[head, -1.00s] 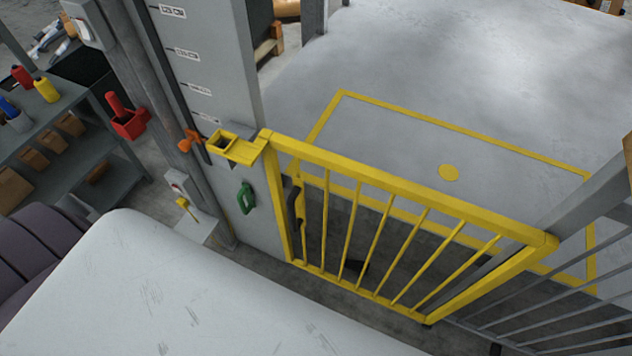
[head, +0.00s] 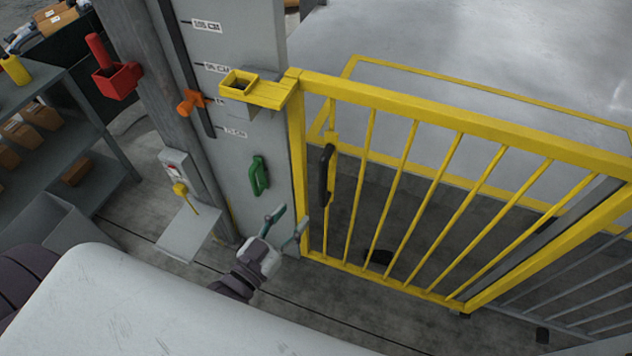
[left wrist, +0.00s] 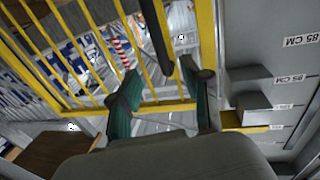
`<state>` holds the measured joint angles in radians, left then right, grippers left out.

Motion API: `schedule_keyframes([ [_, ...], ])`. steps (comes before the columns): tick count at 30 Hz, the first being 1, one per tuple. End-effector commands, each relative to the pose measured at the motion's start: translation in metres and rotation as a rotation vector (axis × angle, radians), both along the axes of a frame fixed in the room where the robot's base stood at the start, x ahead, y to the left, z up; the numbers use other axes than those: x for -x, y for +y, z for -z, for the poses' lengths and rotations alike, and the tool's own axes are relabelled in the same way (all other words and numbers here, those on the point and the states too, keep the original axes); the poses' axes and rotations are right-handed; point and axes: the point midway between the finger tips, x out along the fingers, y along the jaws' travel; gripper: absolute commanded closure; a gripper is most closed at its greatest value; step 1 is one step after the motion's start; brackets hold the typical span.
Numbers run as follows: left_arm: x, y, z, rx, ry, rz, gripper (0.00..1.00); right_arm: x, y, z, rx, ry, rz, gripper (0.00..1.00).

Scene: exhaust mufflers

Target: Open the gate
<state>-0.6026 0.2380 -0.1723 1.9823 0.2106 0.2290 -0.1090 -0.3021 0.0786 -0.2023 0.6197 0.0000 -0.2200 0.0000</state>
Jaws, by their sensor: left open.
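The yellow barred gate (head: 410,190) stands closed against the grey post (head: 235,140), with a yellow latch box (head: 255,90) at its top left corner. A black handle (head: 326,175) is on the gate's left side. My left gripper (head: 290,222) is open and empty, low in front of the gate's left post and below the handle. In the left wrist view its two green fingers (left wrist: 165,95) are spread apart, with the gate bars (left wrist: 75,50) and the black handle (left wrist: 157,32) beyond them. My right gripper is out of view.
A green handle (head: 259,175) is on the grey post. An orange knob (head: 190,102) and a red holder (head: 115,78) sit to its left. A box with a yellow lever (head: 181,190) stands low by the post. Shelves (head: 60,140) are at left.

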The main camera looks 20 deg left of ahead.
Motion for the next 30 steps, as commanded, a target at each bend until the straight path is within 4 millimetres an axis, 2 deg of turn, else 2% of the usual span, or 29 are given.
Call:
schedule_keyframes([
  [6,-0.042,-0.009,-0.002,0.001,-0.003,-0.001,0.53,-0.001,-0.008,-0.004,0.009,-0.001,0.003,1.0],
  [15,-0.1,-0.023,-0.001,-0.001,0.0,0.0,0.53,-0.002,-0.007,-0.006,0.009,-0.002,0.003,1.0],
  [21,-0.12,-0.028,0.0,-0.001,0.003,0.0,0.53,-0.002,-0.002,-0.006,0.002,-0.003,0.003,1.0],
  [30,-0.125,-0.03,0.0,-0.001,0.004,0.0,0.53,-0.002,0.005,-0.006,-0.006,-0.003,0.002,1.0],
])
